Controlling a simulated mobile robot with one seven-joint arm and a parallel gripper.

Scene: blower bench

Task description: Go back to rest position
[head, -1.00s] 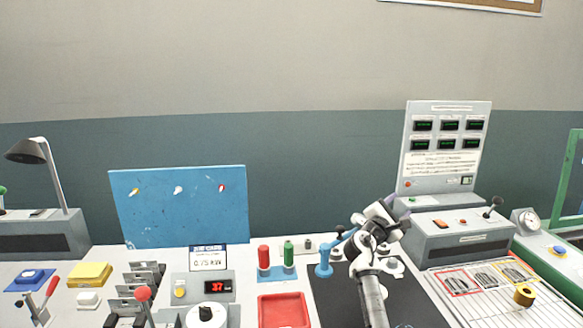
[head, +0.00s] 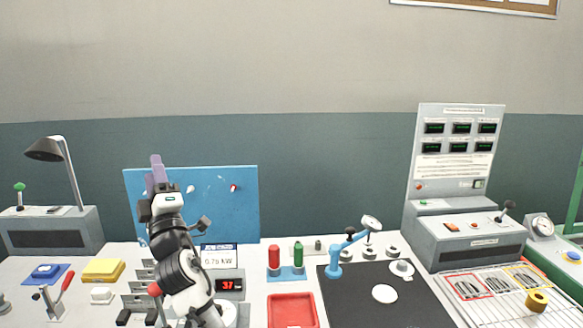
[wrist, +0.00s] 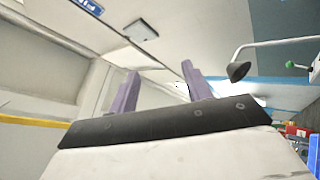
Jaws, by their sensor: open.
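My gripper (head: 155,172) is raised in front of the blue board (head: 222,210) on the left side of the bench, pointing up. Its two purple fingers also show in the wrist view (wrist: 158,90), apart with nothing between them. The wrist view looks up toward the ceiling and walls. My arm covers part of the blue board and part of the controls below it.
A desk lamp (head: 45,150) stands left of my arm. A red tray (head: 292,310), red and green cylinders, a blue stand (head: 334,270) on a black mat (head: 400,310) and a grey meter console (head: 455,150) lie to the right. The space above the bench middle is clear.

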